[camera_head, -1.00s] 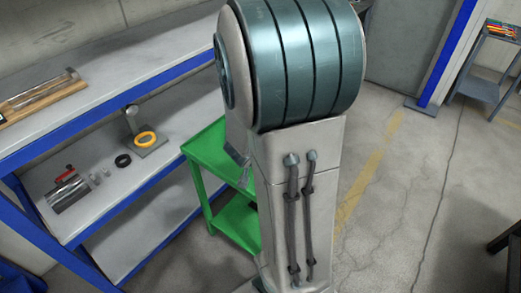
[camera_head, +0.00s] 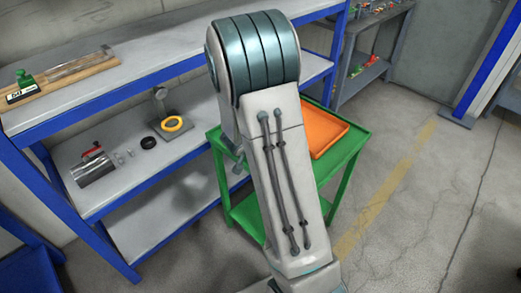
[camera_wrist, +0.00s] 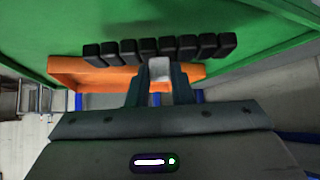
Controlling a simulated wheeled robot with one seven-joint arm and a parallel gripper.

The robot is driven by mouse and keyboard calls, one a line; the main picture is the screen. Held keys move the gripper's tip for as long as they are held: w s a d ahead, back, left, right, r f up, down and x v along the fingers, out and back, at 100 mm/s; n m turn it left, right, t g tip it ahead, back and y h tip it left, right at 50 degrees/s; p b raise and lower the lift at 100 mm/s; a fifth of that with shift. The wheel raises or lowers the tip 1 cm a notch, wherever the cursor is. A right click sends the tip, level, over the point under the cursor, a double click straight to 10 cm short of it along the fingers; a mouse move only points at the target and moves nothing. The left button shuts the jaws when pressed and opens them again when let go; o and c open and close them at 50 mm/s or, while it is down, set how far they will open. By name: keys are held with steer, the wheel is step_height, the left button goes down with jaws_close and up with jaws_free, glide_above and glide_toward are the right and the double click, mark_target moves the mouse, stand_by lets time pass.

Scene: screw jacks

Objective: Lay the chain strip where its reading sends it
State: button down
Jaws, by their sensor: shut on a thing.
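The chain strip (camera_wrist: 188,47) is a row of several black blocks. In the wrist view it runs across the picture above my fingertips. My gripper (camera_wrist: 160,72) is shut on it near its middle, with blocks sticking out to both sides. In the head view my arm hides the gripper and the strip. An orange tray (camera_head: 327,132) sits on a green cart (camera_head: 352,145), partly behind my arm. In the wrist view the orange tray (camera_wrist: 85,73) shows behind the strip, with green cart surface (camera_wrist: 130,22) above it. I cannot tell the height gap.
A blue-framed bench (camera_head: 120,113) stands left. Its upper shelf holds a wooden board with a clear tube (camera_head: 80,66) and a small display (camera_head: 22,93). Below are a metal cylinder (camera_head: 93,171), a black ring (camera_head: 149,142) and a yellow ring (camera_head: 173,124). Floor is clear right of the cart.

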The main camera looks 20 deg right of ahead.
steer(key=shift+f, duration=1)
steer(key=shift+f+b, duration=0.25)
steer(key=shift+b, duration=0.1)
steer(key=c, duration=1.3)
jaws_free()
steer(key=shift+r, duration=0.15)
